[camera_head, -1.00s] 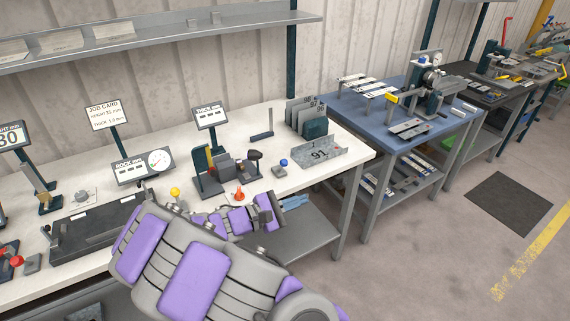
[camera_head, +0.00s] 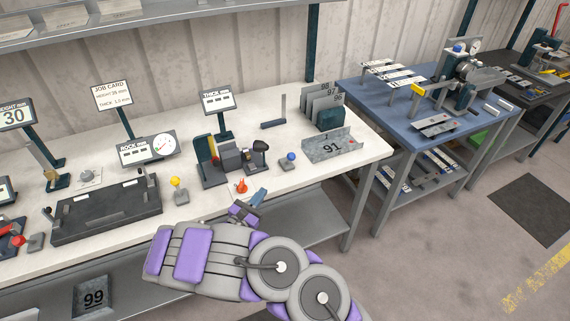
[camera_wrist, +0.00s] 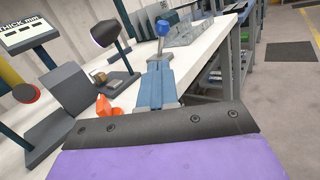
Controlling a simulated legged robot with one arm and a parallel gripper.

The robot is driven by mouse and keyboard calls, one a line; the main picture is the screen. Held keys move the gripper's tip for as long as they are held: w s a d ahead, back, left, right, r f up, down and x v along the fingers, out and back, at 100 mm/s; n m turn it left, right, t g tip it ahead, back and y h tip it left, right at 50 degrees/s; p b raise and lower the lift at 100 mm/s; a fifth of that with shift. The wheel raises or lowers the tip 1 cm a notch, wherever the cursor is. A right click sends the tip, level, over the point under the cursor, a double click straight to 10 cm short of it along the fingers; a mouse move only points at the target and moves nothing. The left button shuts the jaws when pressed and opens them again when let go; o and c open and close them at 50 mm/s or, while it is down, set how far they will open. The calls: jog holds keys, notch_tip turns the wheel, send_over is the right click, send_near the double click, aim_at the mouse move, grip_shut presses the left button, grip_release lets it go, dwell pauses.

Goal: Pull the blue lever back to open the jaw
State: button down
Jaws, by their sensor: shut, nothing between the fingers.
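The blue-knobbed lever (camera_head: 291,157) stands on a small base near the front of the white bench, right of a dark clamp-like device (camera_head: 235,158). In the wrist view the blue knob (camera_wrist: 162,28) shows just beyond my fingers. My gripper (camera_head: 260,194) is shut and empty, at the bench's front edge, below and left of the lever and apart from it in the head view. In the wrist view my blue-grey fingers (camera_wrist: 155,80) lie together and point toward the knob. Which part of the device is the jaw, I cannot tell.
An orange-red knob (camera_head: 241,186) sits close to my gripper, and a yellow-knobbed lever (camera_head: 177,187) is farther left. A blue table (camera_head: 400,100) stands beyond the bench's right end.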

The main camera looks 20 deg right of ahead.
aim_at(289, 159)
jog(key=b+x, duration=0.3)
jog(key=x, duration=1.1)
jog(key=shift+d, duration=0.45)
jog(key=shift+a+r, duration=0.1)
